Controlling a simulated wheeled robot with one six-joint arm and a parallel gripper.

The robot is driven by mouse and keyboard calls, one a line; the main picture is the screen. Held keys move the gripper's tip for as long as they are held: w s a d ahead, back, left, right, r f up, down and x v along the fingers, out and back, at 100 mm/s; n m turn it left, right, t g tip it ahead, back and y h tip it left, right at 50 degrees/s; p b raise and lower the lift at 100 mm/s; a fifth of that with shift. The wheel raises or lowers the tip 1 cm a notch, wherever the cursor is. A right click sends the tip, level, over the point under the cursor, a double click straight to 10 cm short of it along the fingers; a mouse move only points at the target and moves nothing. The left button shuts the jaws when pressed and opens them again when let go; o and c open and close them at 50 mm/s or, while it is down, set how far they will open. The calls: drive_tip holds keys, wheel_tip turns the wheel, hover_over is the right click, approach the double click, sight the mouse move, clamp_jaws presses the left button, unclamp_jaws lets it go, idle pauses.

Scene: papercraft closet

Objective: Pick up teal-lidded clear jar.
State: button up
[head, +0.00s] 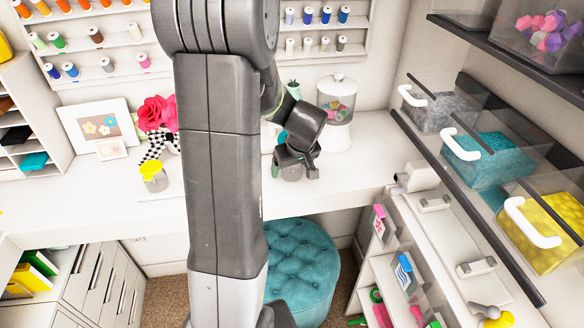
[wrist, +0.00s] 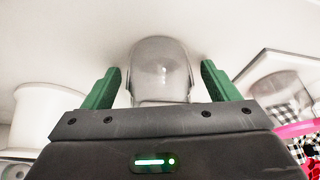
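A clear jar (wrist: 160,68) stands between the two green fingers of my gripper (wrist: 161,66) in the wrist view. The fingers are apart, with a narrow gap on each side of the jar. Its lid is not visible; the gripper body covers that end. In the head view, my gripper (head: 295,173) is low over the white desk, right of my arm column. Part of the clear jar (head: 291,171) shows between the fingers there, and no teal lid can be made out.
A yellow-lidded jar (head: 154,179) and a pink flower in a checkered vase (head: 160,143) stand left on the white desk (head: 225,192). A glass canister (head: 337,100) stands behind my gripper. A teal stool (head: 302,268) is below. Shelves with bins (head: 490,157) are at right.

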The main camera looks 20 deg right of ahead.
drive_tip(key=c, duration=1)
drive_tip(key=shift+o, duration=0.2)
drive_tip(key=shift+r, duration=0.1)
